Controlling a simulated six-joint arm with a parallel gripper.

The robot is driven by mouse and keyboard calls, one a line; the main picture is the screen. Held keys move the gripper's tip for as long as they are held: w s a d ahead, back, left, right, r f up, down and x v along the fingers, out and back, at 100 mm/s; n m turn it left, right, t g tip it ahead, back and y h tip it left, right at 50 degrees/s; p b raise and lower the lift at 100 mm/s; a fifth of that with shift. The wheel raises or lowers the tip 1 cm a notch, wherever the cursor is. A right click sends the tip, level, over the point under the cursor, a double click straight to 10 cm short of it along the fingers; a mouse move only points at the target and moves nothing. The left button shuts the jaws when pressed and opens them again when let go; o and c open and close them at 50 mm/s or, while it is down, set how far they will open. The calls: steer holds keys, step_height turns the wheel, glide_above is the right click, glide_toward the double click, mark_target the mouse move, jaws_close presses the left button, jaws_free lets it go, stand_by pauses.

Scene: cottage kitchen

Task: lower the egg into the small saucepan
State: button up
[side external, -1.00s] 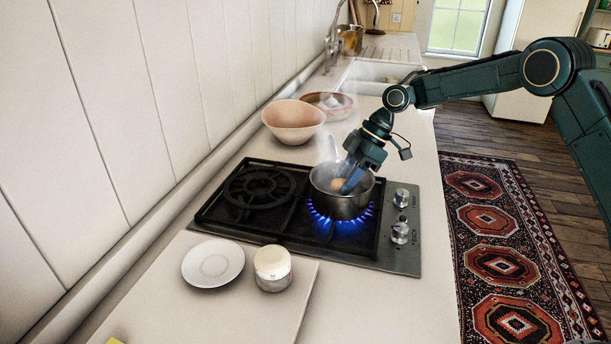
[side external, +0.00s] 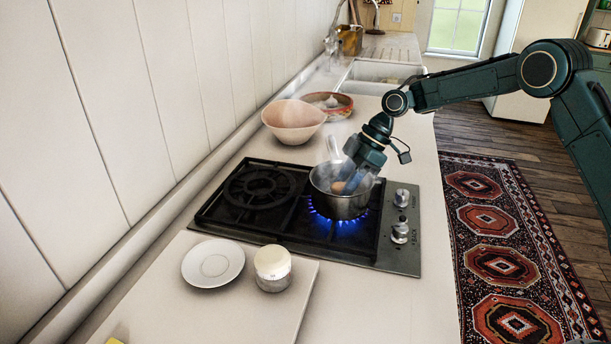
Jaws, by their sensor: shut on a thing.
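The small saucepan (side external: 340,205) stands on the right burner of the hob over a blue flame, with steam rising from it. The brown egg (side external: 338,187) shows inside the pan's mouth, below the rim. My gripper (side external: 347,184) points down into the pan from the upper right, its blue fingers shut on the egg. The steam and the pan wall hide part of the egg and the fingertips. I cannot tell whether the egg touches the water or the pan's bottom.
The black hob (side external: 262,190) has an empty left burner and two knobs (side external: 400,232) at right. A pink bowl (side external: 293,121) and a patterned bowl (side external: 328,103) stand behind. A white saucer (side external: 213,263) and a white-topped timer (side external: 272,268) are in front. The counter's right front is clear.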

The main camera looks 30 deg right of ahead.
steer(key=o, duration=0.7)
steer(key=shift+o, duration=0.2)
steer(key=shift+d, duration=0.1)
steer(key=v, duration=1.3)
steer(key=shift+r, duration=0.35)
steer(key=shift+d, duration=0.1)
